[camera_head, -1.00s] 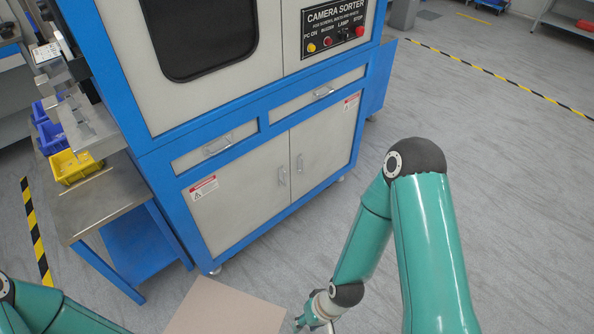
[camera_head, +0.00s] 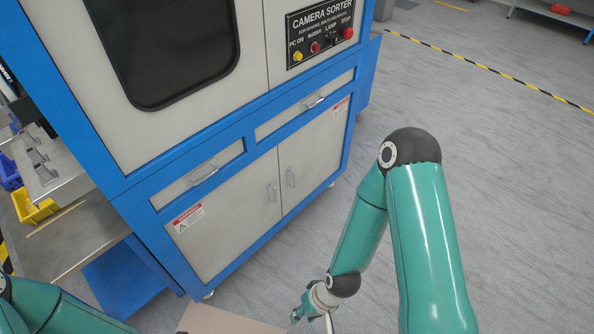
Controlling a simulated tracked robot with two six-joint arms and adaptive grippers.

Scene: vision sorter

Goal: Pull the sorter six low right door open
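The camera sorter is a blue-framed cabinet with light grey panels in the head view. My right gripper (camera_head: 312,312) hangs low at the bottom edge, in front of the cabinet and apart from the doors. Its fingers are small and partly cut off, so their opening is unclear. My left arm shows at the bottom left; its gripper is out of view.
Two shut drawers sit above the doors, the right one with a handle (camera_head: 312,101). A metal side table (camera_head: 75,240) with a yellow bin (camera_head: 36,208) stands left of the cabinet. Open grey floor (camera_head: 490,150) lies to the right. A brown flat panel (camera_head: 225,322) shows at the bottom.

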